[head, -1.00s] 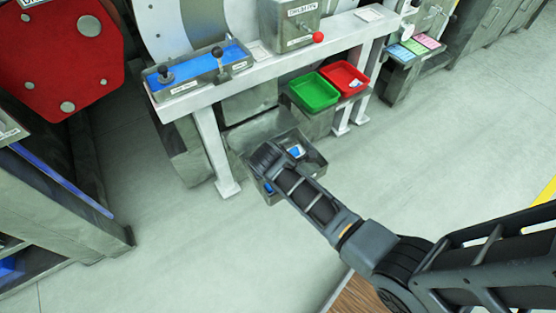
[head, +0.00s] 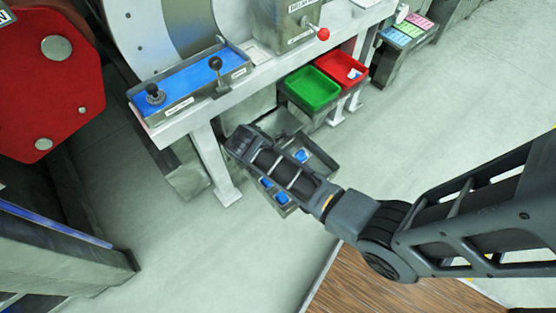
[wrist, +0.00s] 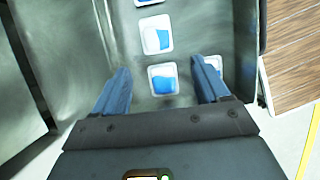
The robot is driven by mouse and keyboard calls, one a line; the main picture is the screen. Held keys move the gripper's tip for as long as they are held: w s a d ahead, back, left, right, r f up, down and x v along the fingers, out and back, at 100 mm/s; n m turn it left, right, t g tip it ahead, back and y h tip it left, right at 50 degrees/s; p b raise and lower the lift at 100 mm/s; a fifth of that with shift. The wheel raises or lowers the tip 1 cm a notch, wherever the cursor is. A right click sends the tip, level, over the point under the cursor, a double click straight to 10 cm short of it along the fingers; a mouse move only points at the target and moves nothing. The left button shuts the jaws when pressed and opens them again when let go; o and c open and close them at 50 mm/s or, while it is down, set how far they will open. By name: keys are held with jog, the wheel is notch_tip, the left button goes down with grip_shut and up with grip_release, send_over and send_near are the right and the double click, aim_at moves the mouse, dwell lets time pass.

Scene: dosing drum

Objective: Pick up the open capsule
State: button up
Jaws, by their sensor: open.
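Several white, square-cornered capsules with blue inside lie in a grey metal bin (wrist: 195,20). In the wrist view, one capsule (wrist: 163,79) shows between the fingertips of my gripper (wrist: 162,74), which is open and empty. A second capsule (wrist: 157,34) lies just beyond it. Another capsule (wrist: 213,65) is partly hidden behind the right finger. One more is cut by the top edge. I cannot tell which capsule is the open one. In the head view, the bin (head: 325,165) shows blue pieces beside my arm, which hides its middle and my fingers.
A white bench (head: 185,125) with a blue lever panel (head: 190,80) stands beyond the bin. A green tray (head: 312,88) and a red tray (head: 342,70) sit to the right. Wooden flooring (head: 385,290) lies at the lower right.

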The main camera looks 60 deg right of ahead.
jog(key=shift+d+f, duration=0.1)
jog(key=shift+f, duration=0.2)
jog(key=shift+b+x, duration=1.2)
jog(key=shift+x, duration=2.4)
jog(key=shift+w+d, duration=0.1)
jog(key=shift+w, duration=0.05)
jog(key=c, duration=0.7)
